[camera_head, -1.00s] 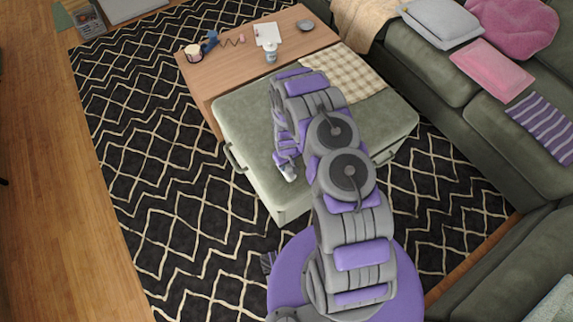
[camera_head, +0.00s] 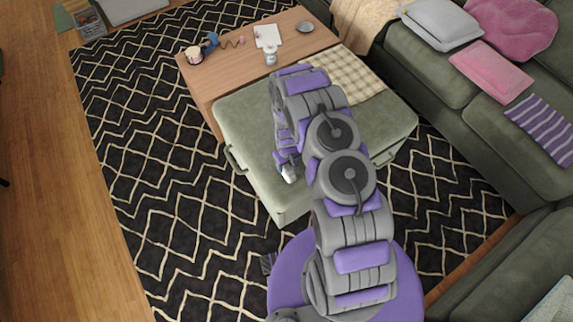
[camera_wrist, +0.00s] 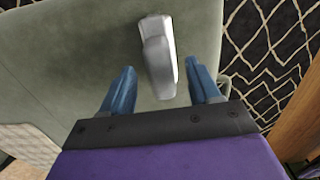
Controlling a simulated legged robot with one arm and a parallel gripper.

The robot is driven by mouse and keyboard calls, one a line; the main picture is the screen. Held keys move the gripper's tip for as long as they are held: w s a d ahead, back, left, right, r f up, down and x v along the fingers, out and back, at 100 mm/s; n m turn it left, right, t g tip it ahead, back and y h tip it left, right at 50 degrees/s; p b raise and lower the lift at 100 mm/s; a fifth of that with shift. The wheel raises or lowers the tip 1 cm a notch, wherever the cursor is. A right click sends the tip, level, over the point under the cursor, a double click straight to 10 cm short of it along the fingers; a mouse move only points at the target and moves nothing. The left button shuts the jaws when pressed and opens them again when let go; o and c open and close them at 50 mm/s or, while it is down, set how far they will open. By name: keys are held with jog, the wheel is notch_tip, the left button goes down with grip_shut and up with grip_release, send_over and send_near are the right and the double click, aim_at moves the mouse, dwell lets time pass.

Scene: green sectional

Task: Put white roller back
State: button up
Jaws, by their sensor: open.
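The white roller (camera_wrist: 158,62) lies on the green ottoman top (camera_wrist: 70,45). In the wrist view it is at the upper middle, its near end reaching between my two blue fingertips. My gripper (camera_wrist: 160,90) is open, with a gap on each side of the roller. In the head view a small white part of the roller (camera_head: 289,173) shows beside my gripper, over the near part of the ottoman (camera_head: 245,120). My arm hides much of that area. I cannot tell the height between fingers and cushion.
A wooden table (camera_head: 225,72) behind the ottoman holds a white bottle (camera_head: 270,54), a paper (camera_head: 267,36), a cup (camera_head: 194,55), a blue item (camera_head: 211,43) and a grey bowl (camera_head: 305,27). A checkered cloth (camera_head: 345,75) covers the ottoman's far right. A green sofa (camera_head: 440,70) bounds the right; patterned rug (camera_head: 130,150) lies left.

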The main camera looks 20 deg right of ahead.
jog(key=s+r+m+p, duration=0.1)
jog(key=s+r, duration=0.2)
jog(key=r, duration=0.9)
jog(key=s+r, duration=0.2)
jog(key=r, duration=1.1)
jog(key=s+r+m+p, duration=0.1)
jog(key=s+r, duration=0.2)
jog(key=r, duration=0.9)
jog(key=s+r, duration=0.8)
jog(key=s, duration=0.5)
jog(key=s+r+m+g, duration=0.1)
jog(key=s+r, duration=0.7)
jog(key=s, duration=0.5)
jog(key=shift+r+m+g, duration=0.3)
jog(key=shift+r, duration=0.05)
jog(key=shift+c, duration=0.3)
